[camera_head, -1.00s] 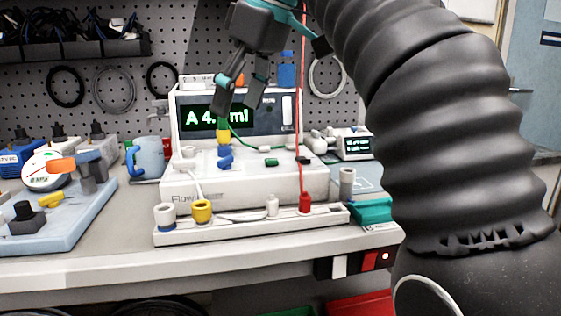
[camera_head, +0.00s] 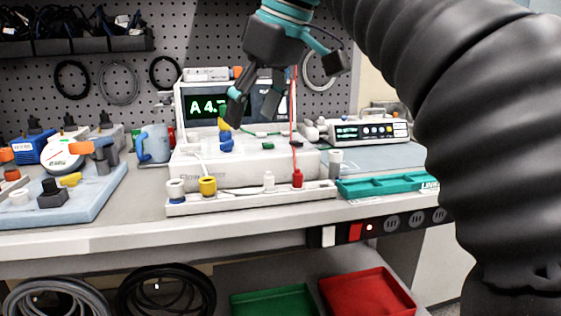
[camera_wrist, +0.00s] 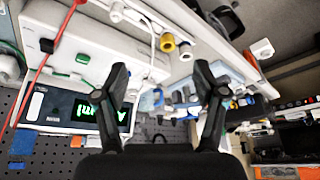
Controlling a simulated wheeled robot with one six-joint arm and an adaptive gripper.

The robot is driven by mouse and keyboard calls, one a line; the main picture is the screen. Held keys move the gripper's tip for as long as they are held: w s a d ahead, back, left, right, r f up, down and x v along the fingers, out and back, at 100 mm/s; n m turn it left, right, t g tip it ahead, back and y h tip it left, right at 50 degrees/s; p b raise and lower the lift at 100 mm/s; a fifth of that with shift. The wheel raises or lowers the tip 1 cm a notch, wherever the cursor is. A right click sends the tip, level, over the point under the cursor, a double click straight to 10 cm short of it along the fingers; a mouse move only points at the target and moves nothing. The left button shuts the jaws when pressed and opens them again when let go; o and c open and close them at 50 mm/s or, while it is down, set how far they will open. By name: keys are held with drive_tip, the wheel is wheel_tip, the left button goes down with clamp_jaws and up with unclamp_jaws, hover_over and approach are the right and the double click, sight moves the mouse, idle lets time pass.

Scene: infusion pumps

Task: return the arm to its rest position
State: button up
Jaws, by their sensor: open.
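My gripper (camera_head: 257,108) hangs at the upper middle of the head view, fingers pointing down. Its two dark fingers are spread with nothing between them. It is in front of the infusion pump (camera_head: 245,168), overlapping part of its green-lit display (camera_head: 202,107). In the wrist view, the open fingers (camera_wrist: 160,75) frame the bench front, with the pump display (camera_wrist: 98,112) behind the left finger. My black ribbed arm crosses the right side of the head view.
A white strip with plugs (camera_head: 250,201) lies before the pump. A teal tray (camera_head: 388,186) and a second device (camera_head: 367,131) are at right. A blue mug (camera_head: 154,143) and a light-blue board (camera_head: 85,198) are at left. Green (camera_head: 272,302) and red trays (camera_head: 366,294) sit below.

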drive_tip(key=s+d+f+m+t+h, duration=0.1)
drive_tip(key=s+d+f+m, duration=0.2)
drive_tip(key=d+f, duration=0.3)
drive_tip(key=s+d+f+m+t+h, duration=0.1)
drive_tip(key=s+d+f+m, duration=0.3)
drive_tip(key=f, duration=1.3)
drive_tip(key=s+d+f+m+t+h, duration=0.1)
drive_tip(key=s+d+f+m, duration=0.2)
drive_tip(key=s+d+f, duration=0.3)
drive_tip(key=d+f, duration=0.3)
drive_tip(key=f, duration=0.3)
drive_tip(key=shift+s+d+m+h, duration=0.25)
drive_tip(key=shift+s+m+h, duration=0.1)
drive_tip(key=shift+m+h, duration=0.05)
